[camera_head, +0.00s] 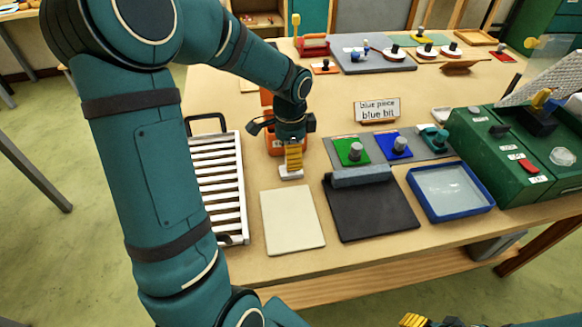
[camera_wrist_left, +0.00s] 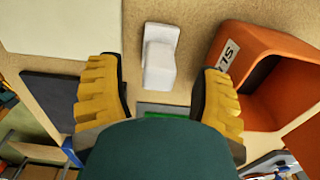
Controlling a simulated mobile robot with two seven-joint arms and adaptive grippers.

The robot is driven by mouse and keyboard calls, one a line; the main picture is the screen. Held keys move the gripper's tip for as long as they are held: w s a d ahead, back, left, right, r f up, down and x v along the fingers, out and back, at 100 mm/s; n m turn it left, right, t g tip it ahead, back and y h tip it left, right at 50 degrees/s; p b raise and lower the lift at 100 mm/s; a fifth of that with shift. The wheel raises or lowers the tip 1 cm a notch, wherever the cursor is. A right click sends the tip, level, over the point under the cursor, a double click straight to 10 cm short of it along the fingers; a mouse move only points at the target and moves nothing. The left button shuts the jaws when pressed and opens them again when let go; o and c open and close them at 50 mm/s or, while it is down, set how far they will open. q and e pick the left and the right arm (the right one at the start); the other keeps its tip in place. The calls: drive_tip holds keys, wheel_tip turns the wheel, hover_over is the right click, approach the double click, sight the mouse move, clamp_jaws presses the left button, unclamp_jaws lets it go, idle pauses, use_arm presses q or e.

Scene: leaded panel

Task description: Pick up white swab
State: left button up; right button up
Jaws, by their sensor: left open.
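The white swab (camera_wrist_left: 160,55) lies on the table in the left wrist view, a small white block with a raised part. It also shows in the head view (camera_head: 291,173), right under my left gripper (camera_head: 292,163), which partly hides it. My left gripper is open, pointing down. In the left wrist view its two yellow fingers stand on either side of the swab, with gaps; I cannot tell the height above it. Only yellow finger parts of my right gripper (camera_head: 414,320) show at the bottom edge of the head view.
An orange box (camera_wrist_left: 269,50) with a label stands close beside the swab. In the head view, a white slatted rack (camera_head: 220,190) is to the left, a cream sheet (camera_head: 292,222) and a black pad (camera_head: 372,210) in front, and a blue tray (camera_head: 450,190) to the right.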

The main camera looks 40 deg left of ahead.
use_arm(q)
wheel_tip(320, 180, down, 3)
drive_tip(key=shift+d+f+b, duration=0.1)
drive_tip(key=shift+b, duration=0.2)
clamp_jaws()
drive_tip(key=shift+r, duration=0.25)
wheel_tip(320, 180, up, 10)
drive_tip(key=p, duration=0.2)
drive_tip(key=shift+p, duration=0.35)
drive_tip(key=shift+f, duration=0.1)
drive_tip(key=c, duration=0.8)
unclamp_jaws()
drive_tip(key=c, duration=0.3)
